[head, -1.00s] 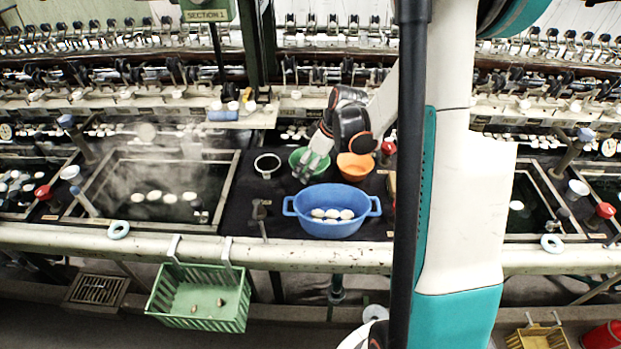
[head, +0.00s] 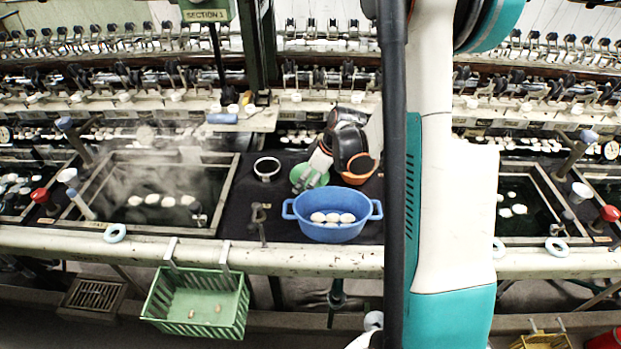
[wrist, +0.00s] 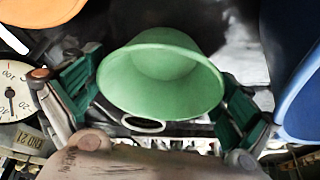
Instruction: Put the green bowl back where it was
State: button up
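The green bowl (head: 318,179) is on the dark counter area behind the blue basin (head: 332,230), partly hidden by my gripper (head: 307,172). It looks tilted there. In the wrist view the green bowl (wrist: 160,85) sits between my gripper's two dark green finger pads (wrist: 160,98), its open mouth showing. A pad lies against each side of its rim, so my gripper appears shut on it. Whether the bowl touches the counter cannot be told.
An orange bowl (head: 362,170) stands close on the right. The blue basin holds several white cocoons. A steaming trough (head: 230,185) lies further left. A green basket (head: 200,318) hangs from the front edge.

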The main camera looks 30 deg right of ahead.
dwell(0.3)
jog(key=p+v, duration=0.4)
jog(key=v, duration=0.8)
jog(key=shift+r, duration=0.15)
